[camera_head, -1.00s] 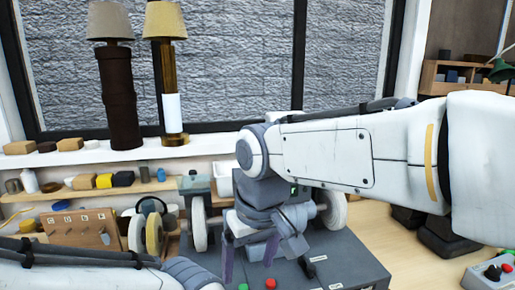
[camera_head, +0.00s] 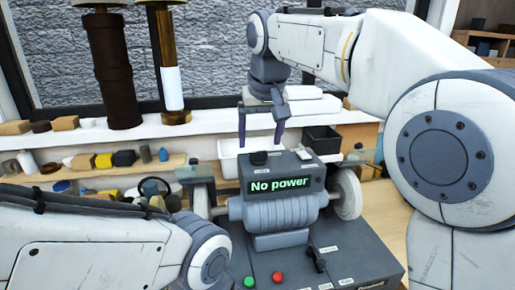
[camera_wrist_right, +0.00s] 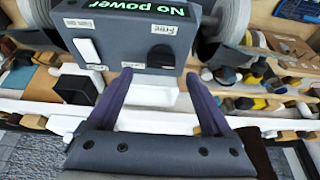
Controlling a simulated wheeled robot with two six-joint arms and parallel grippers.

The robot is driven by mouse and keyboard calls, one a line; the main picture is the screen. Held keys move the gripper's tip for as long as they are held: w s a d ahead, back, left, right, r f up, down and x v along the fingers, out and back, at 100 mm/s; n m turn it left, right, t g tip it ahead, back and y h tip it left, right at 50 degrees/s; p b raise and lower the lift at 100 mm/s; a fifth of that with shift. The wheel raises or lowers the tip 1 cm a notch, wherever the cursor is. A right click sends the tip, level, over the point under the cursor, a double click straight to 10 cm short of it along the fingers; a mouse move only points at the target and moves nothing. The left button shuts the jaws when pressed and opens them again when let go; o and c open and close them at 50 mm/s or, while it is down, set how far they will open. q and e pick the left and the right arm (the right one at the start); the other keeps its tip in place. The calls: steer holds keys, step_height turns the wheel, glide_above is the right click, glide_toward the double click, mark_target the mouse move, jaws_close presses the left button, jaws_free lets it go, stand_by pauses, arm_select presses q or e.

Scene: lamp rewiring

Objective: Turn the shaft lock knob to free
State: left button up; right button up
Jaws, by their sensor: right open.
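A grey bench machine with a box reading "No power" (camera_head: 279,185) stands in the middle of the head view. A black knob (camera_head: 259,158) sits on the box's top, at its left. In the right wrist view the black knob (camera_wrist_right: 162,58) has a label reading "Free" beside it. My right gripper (camera_head: 260,138) is open and points down just above the knob. In the right wrist view the knob lies beyond and between the right gripper's fingertips (camera_wrist_right: 159,76), with no visible contact. My left arm shows at lower left; its gripper is out of view.
A grinding wheel (camera_head: 347,192) is on the machine's right. Green (camera_head: 249,282) and red (camera_head: 278,278) buttons and a black lever (camera_head: 316,259) are on the base. A white switch (camera_wrist_right: 88,50) is beside the knob. Lamps (camera_head: 113,70) and small parts line the shelves behind.

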mark_target(258, 152)
steer(key=shift+x, duration=1.95)
jaws_close()
